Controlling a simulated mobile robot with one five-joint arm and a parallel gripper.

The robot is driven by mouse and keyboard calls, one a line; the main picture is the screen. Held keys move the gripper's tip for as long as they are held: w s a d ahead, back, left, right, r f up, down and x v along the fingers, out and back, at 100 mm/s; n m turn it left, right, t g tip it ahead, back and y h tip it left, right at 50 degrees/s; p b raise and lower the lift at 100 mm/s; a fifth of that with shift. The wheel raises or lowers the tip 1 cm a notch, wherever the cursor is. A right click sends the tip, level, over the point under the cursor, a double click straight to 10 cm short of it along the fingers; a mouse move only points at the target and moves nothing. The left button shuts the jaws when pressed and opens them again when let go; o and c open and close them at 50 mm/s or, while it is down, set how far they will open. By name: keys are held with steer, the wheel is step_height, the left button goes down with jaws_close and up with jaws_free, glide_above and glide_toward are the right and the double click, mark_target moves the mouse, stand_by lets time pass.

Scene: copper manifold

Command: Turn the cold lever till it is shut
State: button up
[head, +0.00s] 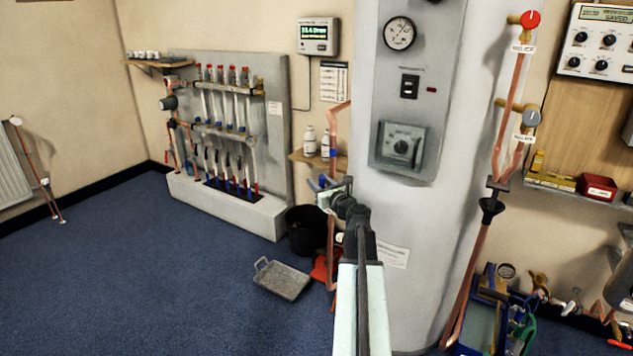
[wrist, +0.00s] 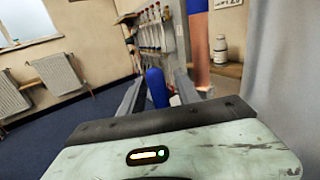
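The cold lever is blue and shows in the head view (head: 316,185) at the far end of my arm, beside a copper pipe at the white cylinder's left side. In the wrist view the blue lever (wrist: 156,88) stands upright between my two fingers. My gripper (wrist: 158,82) is open around it, with a finger on each side and a visible gap at the right. In the head view my gripper (head: 324,194) partly covers the valve, so its body is hidden.
The copper pipe (wrist: 198,50) with a blue band rises close beside my right finger. The large white cylinder (head: 405,230) stands just right of my arm. A black bucket (head: 302,238) and a grey tray (head: 283,280) are on the floor below. Open blue carpet lies left.

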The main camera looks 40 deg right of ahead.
steer(key=shift+w+d, duration=0.15)
steer(key=shift+w, duration=0.3)
jaws_close()
stand_by(0.9)
